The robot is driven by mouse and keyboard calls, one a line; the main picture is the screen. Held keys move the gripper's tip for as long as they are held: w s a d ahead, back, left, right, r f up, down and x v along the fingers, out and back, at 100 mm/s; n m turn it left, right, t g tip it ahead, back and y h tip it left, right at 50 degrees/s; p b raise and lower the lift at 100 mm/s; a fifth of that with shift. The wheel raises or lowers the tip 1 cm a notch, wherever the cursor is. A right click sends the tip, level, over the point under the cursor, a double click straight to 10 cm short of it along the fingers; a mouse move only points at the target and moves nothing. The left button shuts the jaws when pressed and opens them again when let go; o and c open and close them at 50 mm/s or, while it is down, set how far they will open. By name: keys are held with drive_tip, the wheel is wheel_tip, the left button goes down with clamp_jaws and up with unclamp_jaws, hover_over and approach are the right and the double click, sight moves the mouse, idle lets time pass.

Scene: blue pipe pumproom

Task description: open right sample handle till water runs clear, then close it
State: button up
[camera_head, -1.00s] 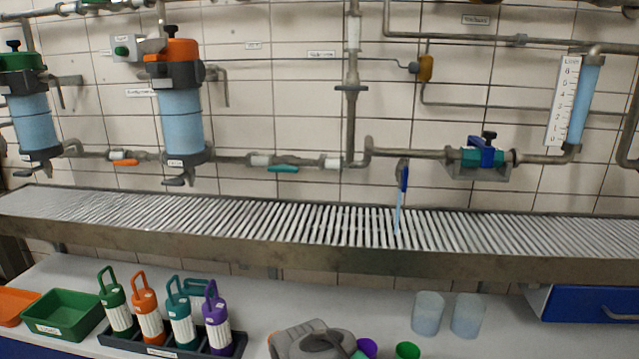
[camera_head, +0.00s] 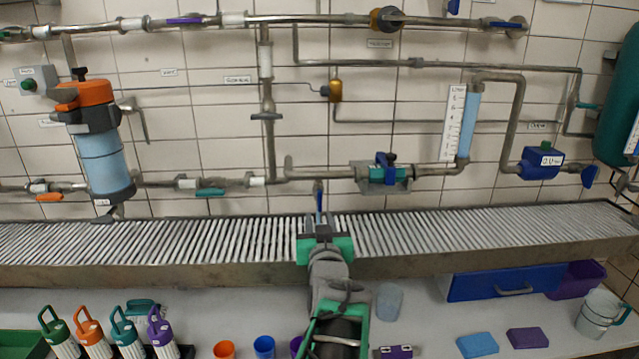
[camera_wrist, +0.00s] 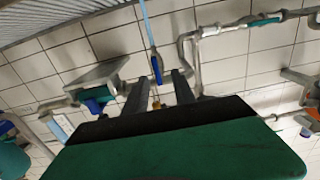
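The blue sample handle (camera_head: 319,200) points down at the tap under the middle pipe, above the slatted drain trough (camera_head: 430,233). It also shows in the wrist view (camera_wrist: 156,68), with a light-blue streak of water (camera_wrist: 147,22) running from its end. My gripper (camera_head: 321,224) is just in front of and below the handle and hides the stream in the head view. In the wrist view my gripper (camera_wrist: 162,78) has its two dark fingers apart, with the handle seen between their tips. Whether the handle is inside the grip or beyond it, I cannot tell.
A blue-handled valve (camera_head: 381,174) sits right of the tap, beside a blue sight tube (camera_head: 470,125). A blue meter (camera_head: 541,163) is further right. Bottles (camera_head: 90,330), cups (camera_head: 264,347) and a clear beaker (camera_head: 388,301) stand on the bench below.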

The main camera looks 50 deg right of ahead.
sight(320, 203)
drive_tip(key=x, duration=0.5)
drive_tip(key=b+x, duration=0.1)
drive_tip(key=x, duration=0.1)
drive_tip(key=shift+d+r, duration=0.25)
drive_tip(key=shift+d, duration=0.3)
drive_tip(key=shift+c, duration=0.4)
drive_tip(key=shift+s, duration=0.1)
clamp_jaws()
